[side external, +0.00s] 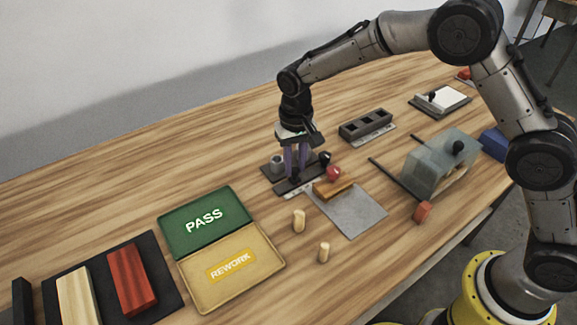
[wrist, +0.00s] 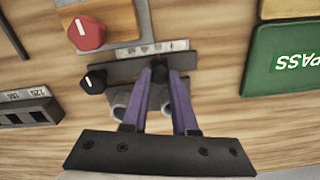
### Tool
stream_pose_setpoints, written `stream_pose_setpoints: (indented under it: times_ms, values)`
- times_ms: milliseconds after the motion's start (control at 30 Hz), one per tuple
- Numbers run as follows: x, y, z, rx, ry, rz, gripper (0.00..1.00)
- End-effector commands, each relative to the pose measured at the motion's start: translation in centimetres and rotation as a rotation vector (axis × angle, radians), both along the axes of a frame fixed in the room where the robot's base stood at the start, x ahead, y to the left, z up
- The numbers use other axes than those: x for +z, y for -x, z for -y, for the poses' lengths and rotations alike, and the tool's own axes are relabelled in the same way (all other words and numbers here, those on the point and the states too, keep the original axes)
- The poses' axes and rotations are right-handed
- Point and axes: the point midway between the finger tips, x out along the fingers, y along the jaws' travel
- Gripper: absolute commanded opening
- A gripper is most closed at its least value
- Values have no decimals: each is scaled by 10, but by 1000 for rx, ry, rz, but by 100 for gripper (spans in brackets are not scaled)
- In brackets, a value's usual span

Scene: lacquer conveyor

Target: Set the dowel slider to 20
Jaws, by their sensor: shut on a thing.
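The dowel slider is a dark narrow track (wrist: 125,68) with a pale printed scale strip (wrist: 150,48) along its edge. Its markings are too small and blurred to read. The track also shows in the side view (side external: 290,187), below my gripper. My gripper (wrist: 159,72) points down at the track, its two purple fingers shut on a small dark slider knob (wrist: 158,62). The knob is toward the right part of the track in the wrist view. In the side view the fingers of my gripper (side external: 294,177) hide the knob.
Beside the track are a black knob (wrist: 95,79), a red knob (wrist: 87,32) and a grey cylinder (side external: 277,161). A grey plate (side external: 352,212), two pale dowels (side external: 298,220) and the green PASS tray (side external: 176,232) stand nearby.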

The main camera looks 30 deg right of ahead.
Motion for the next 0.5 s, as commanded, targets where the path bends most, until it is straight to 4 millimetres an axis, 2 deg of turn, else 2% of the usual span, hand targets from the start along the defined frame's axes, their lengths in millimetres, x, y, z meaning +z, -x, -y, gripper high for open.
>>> stream_pose_setpoints:
  times_ms: [167, 200, 300, 367, 500]
  values:
    - [2, -1, -1, 0, -1, 4, 0]
    - [2, -1, -1, 0, -1, 4, 28]
    - [1, -1, -1, 0, -1, 4, 46]
    - [1, -1, -1, 0, -1, 3, 57]
    - [1, 0, -1, 0, -1, 2, 57]
